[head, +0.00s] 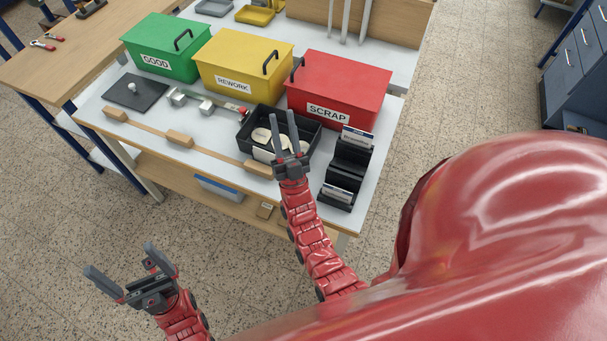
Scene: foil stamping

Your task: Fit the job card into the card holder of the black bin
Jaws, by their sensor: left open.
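The black bin (313,137) is an open tray with pale round parts inside, on the light worktop in front of the red bin. A whitish flat patch (262,155) shows at its front wall; I cannot tell whether it is the job card or part of the holder. My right gripper (282,114) is over the bin's front, its two fingers apart with a gap between them, and hides part of the bin. I see no card between the fingers. My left gripper (116,256) is open and empty, over the floor at the lower left, away from the table.
A black stepped rack (347,166) with white-and-blue cards stands right of the black bin. Green (166,46), yellow (242,65) and red (338,88) lidded bins line the back. A wooden strip with blocks (180,139) and a dark plate (135,91) lie left.

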